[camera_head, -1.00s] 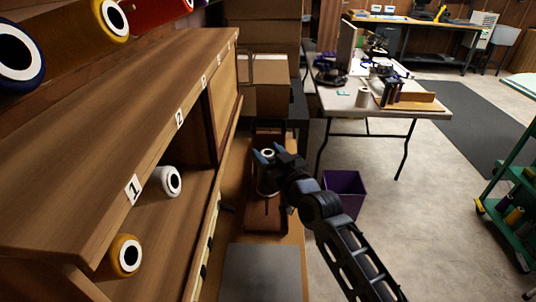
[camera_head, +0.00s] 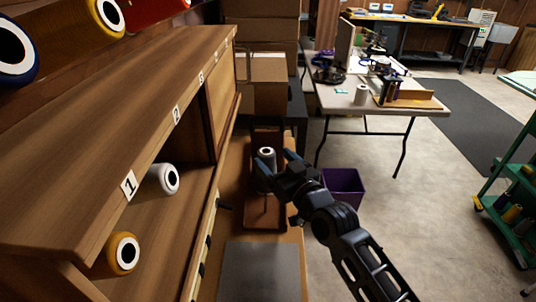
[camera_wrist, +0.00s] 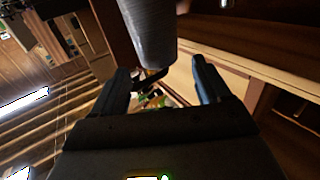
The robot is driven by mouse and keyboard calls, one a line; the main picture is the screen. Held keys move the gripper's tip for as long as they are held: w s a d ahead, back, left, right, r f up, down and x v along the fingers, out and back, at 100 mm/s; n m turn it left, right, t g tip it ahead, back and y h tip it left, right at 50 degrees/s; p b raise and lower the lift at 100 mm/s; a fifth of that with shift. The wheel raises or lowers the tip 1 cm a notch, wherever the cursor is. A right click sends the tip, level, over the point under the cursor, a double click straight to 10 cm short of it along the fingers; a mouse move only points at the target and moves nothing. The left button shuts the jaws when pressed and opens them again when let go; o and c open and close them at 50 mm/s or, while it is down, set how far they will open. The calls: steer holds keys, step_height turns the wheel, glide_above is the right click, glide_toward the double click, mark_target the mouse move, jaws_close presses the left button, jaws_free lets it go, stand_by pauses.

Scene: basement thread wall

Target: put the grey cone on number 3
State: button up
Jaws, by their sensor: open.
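A grey cone (camera_head: 266,158) with a pale top and dark centre hole stands in a brown tray (camera_head: 265,218) on the low wooden surface. It also shows at the top of the wrist view (camera_wrist: 150,28), just beyond the fingertips. My gripper (camera_head: 276,161) is open and empty, its fingers pointing towards the cone; the wrist view shows the two fingers apart (camera_wrist: 160,70). The cone's lower part is partly hidden by a finger in the head view. The shelf at left carries labels 1 (camera_head: 129,186) and 2 (camera_head: 176,115); a smaller label beyond, apparently 3 (camera_head: 201,77), is hard to read.
A white spool (camera_head: 160,179) and an orange spool (camera_head: 122,254) lie in the shelf below label 1. Cardboard boxes (camera_head: 262,82) stand behind the tray. A purple bin (camera_head: 344,187) is on the floor at right, near a folding table (camera_head: 428,106).

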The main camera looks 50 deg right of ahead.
steer(key=v, duration=0.7)
steer(key=shift+s+b, duration=0.15)
steer(key=shift+b, duration=0.3)
steer(key=shift+a, duration=0.15)
steer(key=s+a+n+g+y, duration=0.1)
steer(key=s+a+n+y, duration=0.1)
steer(key=s+a, duration=0.7)
steer(key=s+a+n+g+y, duration=0.1)
steer(key=s+a+y, duration=0.3)
steer(key=s+a, duration=0.5)
steer(key=s+r+n, duration=0.1)
steer(key=s, duration=0.7)
steer(key=shift+a, duration=0.3)
